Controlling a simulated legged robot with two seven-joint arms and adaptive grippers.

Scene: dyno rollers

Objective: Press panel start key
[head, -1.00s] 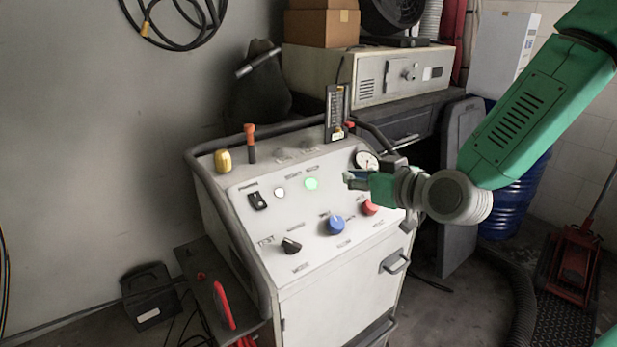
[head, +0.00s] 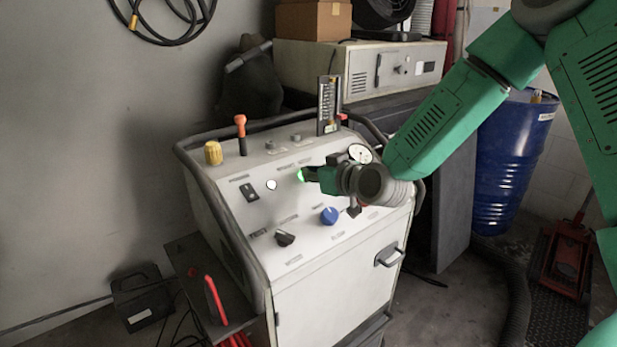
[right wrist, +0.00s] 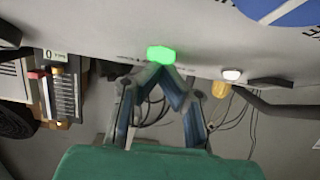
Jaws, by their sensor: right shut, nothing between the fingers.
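The control panel (head: 305,240) is a sloped, light grey face on a cabinet with a tubular rail. The green lit key (head: 301,175) is at its upper middle, mostly hidden behind my right gripper (head: 309,175). In the right wrist view the green key (right wrist: 161,54) shows just beyond the fingertips of the right gripper (right wrist: 166,72). The fingertips are together with nothing between them. They are at or very near the key; I cannot tell whether they touch it. My left gripper is not in view.
A white round button (head: 271,184), a black rocker switch (head: 249,192), a blue knob (head: 329,215) and a black knob (head: 285,238) share the panel. An orange-topped lever (head: 241,134) and a yellow knob (head: 213,153) stand along its top. A blue drum (head: 510,165) stands at right.

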